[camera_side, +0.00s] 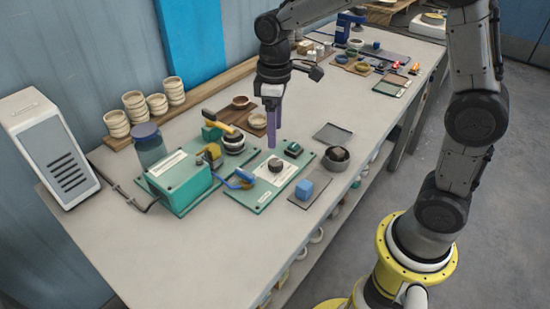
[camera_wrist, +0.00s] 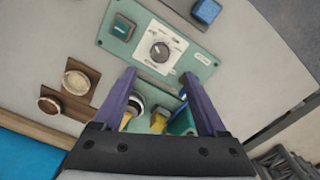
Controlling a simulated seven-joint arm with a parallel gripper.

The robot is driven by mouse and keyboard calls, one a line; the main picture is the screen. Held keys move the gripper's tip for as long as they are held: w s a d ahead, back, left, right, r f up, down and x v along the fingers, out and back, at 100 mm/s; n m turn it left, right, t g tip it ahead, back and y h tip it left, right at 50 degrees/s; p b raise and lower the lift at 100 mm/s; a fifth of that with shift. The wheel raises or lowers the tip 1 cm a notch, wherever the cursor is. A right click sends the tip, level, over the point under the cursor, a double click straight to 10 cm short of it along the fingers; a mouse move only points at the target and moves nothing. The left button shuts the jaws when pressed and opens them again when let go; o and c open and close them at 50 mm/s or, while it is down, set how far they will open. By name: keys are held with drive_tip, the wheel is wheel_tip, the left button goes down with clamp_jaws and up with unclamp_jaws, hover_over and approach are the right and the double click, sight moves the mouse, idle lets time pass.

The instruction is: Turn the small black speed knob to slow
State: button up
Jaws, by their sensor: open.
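The small black knob (camera_side: 275,165) sits on a white dial plate on a green panel (camera_side: 262,202). In the wrist view the knob (camera_wrist: 160,52) shows a pale pointer mark, but the dial lettering is too small to read. My gripper (camera_side: 271,146) points down above the panel, close to the knob in the side view. In the wrist view its two purple fingers (camera_wrist: 158,75) are spread and empty, and the knob lies just beyond their tips. No contact with the knob shows.
A dark green switch (camera_side: 293,150) is on the same panel. A blue cube (camera_side: 304,189) lies on a mat nearby. A green box (camera_side: 180,183) with a cable and a blue-handled part (camera_side: 240,180) stand to the left. The front left of the table is clear.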

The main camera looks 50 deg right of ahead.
sight(275, 162)
wheel_tip(275, 162, down, 10)
drive_tip(key=shift+r, duration=0.15)
idle(0.3)
clamp_jaws()
